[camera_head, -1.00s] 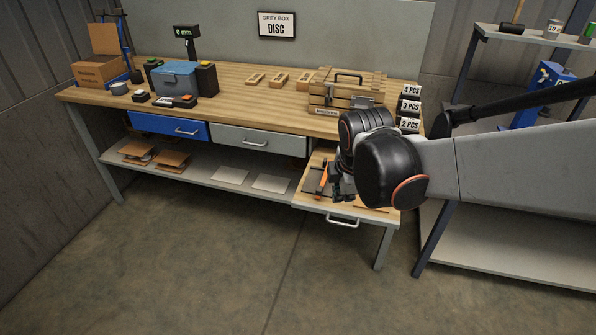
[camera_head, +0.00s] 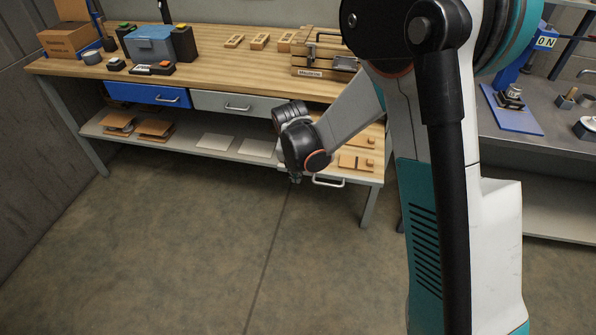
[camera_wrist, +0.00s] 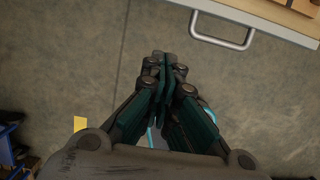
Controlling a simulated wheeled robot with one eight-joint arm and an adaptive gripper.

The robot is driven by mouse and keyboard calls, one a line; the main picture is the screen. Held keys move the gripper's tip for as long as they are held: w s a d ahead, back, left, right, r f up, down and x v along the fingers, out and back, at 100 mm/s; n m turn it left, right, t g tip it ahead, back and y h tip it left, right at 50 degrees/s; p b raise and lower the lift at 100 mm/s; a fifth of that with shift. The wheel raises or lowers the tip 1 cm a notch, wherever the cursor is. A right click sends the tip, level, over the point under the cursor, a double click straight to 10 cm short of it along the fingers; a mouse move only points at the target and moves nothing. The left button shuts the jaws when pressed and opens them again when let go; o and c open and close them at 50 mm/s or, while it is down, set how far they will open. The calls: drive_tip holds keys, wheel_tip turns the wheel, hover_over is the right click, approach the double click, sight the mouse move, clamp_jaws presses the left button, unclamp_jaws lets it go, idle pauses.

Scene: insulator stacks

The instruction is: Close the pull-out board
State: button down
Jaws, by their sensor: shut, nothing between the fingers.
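The pull-out board (camera_head: 345,176) is a light wooden board with a pale front edge and a metal bar handle (camera_head: 328,182). It sticks out from the right end of the workbench, below the tabletop, and my arm hides its left part. Its front edge (camera_wrist: 264,18) and handle (camera_wrist: 222,42) show at the top right of the wrist view. My gripper (camera_wrist: 164,60) is shut and empty over the floor, in front of the board and left of the handle, apart from it. In the head view my gripper (camera_head: 296,178) is small and partly hidden by my wrist.
Small wooden pieces (camera_head: 356,162) lie on the board. A blue drawer (camera_head: 147,95) and a grey drawer (camera_head: 236,104) sit shut to the left. A lower shelf (camera_head: 185,150) runs beneath. Another table (camera_head: 548,150) stands at right.

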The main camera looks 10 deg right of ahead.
drive_tip(key=w+d+f+b, duration=0.2)
drive_tip(key=w+f+b, duration=0.2)
drive_tip(key=f, duration=0.3)
drive_tip(key=shift+w+f, duration=0.3)
drive_tip(key=shift+w, duration=0.5)
drive_tip(key=shift+w, duration=0.15)
